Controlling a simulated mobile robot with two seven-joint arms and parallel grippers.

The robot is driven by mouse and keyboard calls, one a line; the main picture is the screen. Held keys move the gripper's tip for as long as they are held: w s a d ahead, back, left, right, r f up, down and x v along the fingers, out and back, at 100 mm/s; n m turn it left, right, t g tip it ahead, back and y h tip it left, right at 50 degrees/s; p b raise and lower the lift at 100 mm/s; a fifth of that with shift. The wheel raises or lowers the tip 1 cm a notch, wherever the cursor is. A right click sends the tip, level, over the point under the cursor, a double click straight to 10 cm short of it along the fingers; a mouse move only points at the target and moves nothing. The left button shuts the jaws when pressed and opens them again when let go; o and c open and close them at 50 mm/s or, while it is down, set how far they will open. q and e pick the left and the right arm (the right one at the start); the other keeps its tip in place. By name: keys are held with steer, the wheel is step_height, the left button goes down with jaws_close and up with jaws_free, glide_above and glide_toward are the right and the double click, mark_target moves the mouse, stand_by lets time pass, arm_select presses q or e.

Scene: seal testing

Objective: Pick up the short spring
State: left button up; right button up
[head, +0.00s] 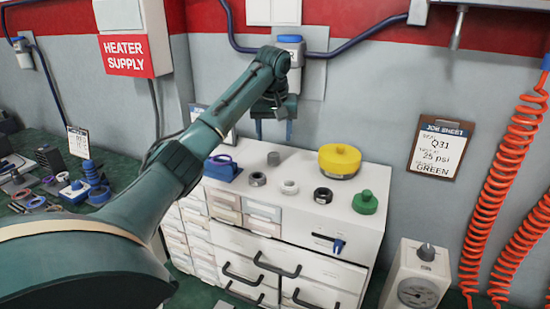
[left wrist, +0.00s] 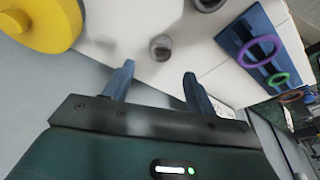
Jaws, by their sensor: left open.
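A small grey cylinder, which looks like the short spring (head: 273,158), stands on the white cabinet top; its coils are too small to make out. It also shows in the left wrist view (left wrist: 160,48), just past the fingertips and roughly centred between them. My left gripper (head: 274,134) is open and empty, pointing down above and behind the cylinder in the head view. Its two blue-grey fingers also show in the left wrist view (left wrist: 158,72), apart from the cylinder. My right gripper is not in view.
On the white cabinet (head: 300,212) stand a yellow round piece (head: 339,160), a green knob (head: 365,203), a dark ring (head: 258,179), a white ring (head: 290,187), a black ring (head: 323,196) and a blue stand (head: 222,172) with rings. The wall (head: 345,95) is close behind.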

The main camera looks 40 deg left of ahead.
mark_target(274, 153)
arm_select(q)
steer(key=p+x, duration=0.1)
steer(key=x, duration=0.6)
steer(key=shift+f, duration=0.2)
steer(key=shift+c, duration=0.3)
steer(key=c, duration=1)
